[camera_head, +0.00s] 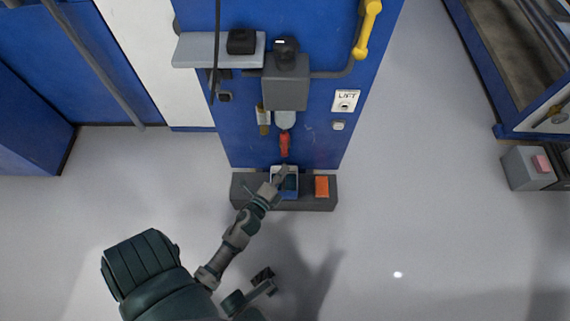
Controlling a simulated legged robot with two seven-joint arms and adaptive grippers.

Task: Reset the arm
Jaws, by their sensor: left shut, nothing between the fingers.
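My left arm reaches up from the lower left.
The blue panel (240,150) carries a grey shelf (190,50), a grey box (286,88), a red handle (285,145), a yellow handle (367,28) and a LIFT switch (346,101). An orange block (322,187) sits on the dark ledge (305,203).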

